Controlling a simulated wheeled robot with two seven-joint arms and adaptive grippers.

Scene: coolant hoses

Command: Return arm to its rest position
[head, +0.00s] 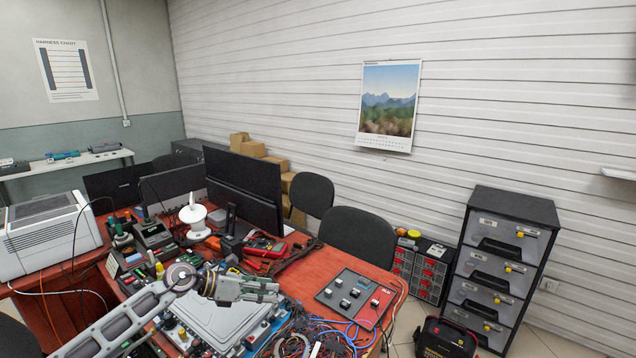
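My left arm reaches in from the lower left, and its gripper (272,292) is over the red workbench (312,268), above the far part of a light grey case (228,322). The fingers point to the right. They are small and seen from the side, so I cannot tell whether they are open or shut. No object clearly shows between them. My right gripper is out of view. A tangle of blue, red and black hoses or cables (335,335) lies at the bench's near right.
A dark panel with switches (352,297) lies right of the gripper. A monitor (245,188), a white spool (194,217) and a red meter (265,246) crowd the back of the bench. A white printer-like box (45,237) stands left. Chairs (358,237) and a drawer cabinet (507,255) stand beyond.

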